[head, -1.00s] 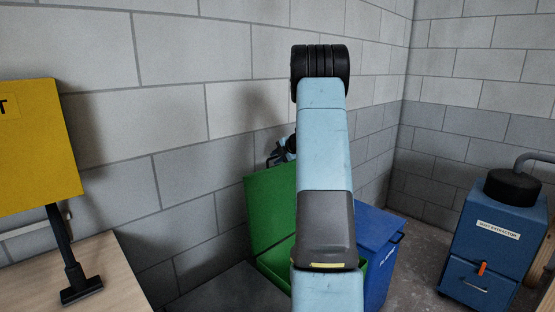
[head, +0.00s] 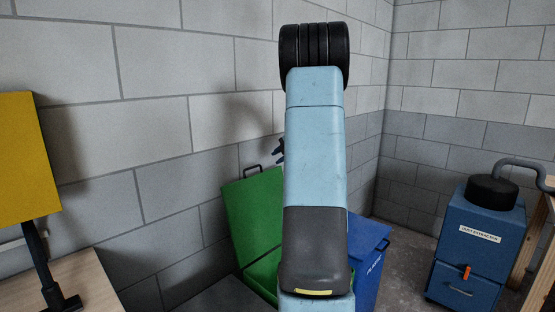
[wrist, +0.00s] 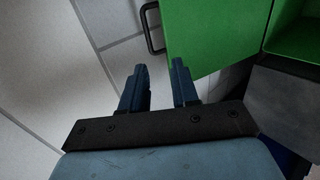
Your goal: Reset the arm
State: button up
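My arm rises through the middle of the head view, bent at a black ribbed joint near the top. My gripper (head: 281,150) is mostly hidden behind the arm there; only a dark bit shows at its left edge. In the wrist view my gripper (wrist: 160,68) has its two dark blue fingers apart, with nothing between them. The fingers point towards the wall and the open lid of a green bin, and I see no contact.
The green bin (head: 250,215), its lid raised with a black handle, stands by the block wall (head: 150,60). A blue bin (head: 370,262) is beside it. A dust extractor (head: 478,245) stands right. A yellow board (head: 22,150) and wooden tabletop (head: 75,285) are left.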

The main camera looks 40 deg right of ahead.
dwell(0.4)
jog(key=s+a+r+n+g+y, duration=0.1)
jog(key=s+a+r+n, duration=0.25)
jog(key=a+n, duration=0.55)
jog(key=s+a+r+n+g, duration=0.1)
jog(key=s+a+r+n, duration=0.25)
jog(key=a+n, duration=0.5)
jog(key=s+a+r+n+g+y, duration=0.15)
jog(key=s+a+n, duration=0.4)
jog(key=a, duration=0.55)
jog(key=s+a+n+h, duration=0.1)
jog(key=s+a+n, duration=0.3)
jog(key=s+n, duration=0.4)
jog(key=s+a+f+n+g+h, duration=0.1)
jog(key=s+a+n, duration=0.3)
jog(key=s+n, duration=0.4)
jog(key=s+a+f+n+h, duration=0.1)
jog(key=s+a+n, duration=0.3)
jog(key=s+n, duration=0.4)
jog(key=shift+s+a+f+n+h, duration=0.35)
jog(key=shift+n+h, duration=0.2)
jog(key=shift+n, duration=2.05)
jog(key=shift+r, duration=0.1)
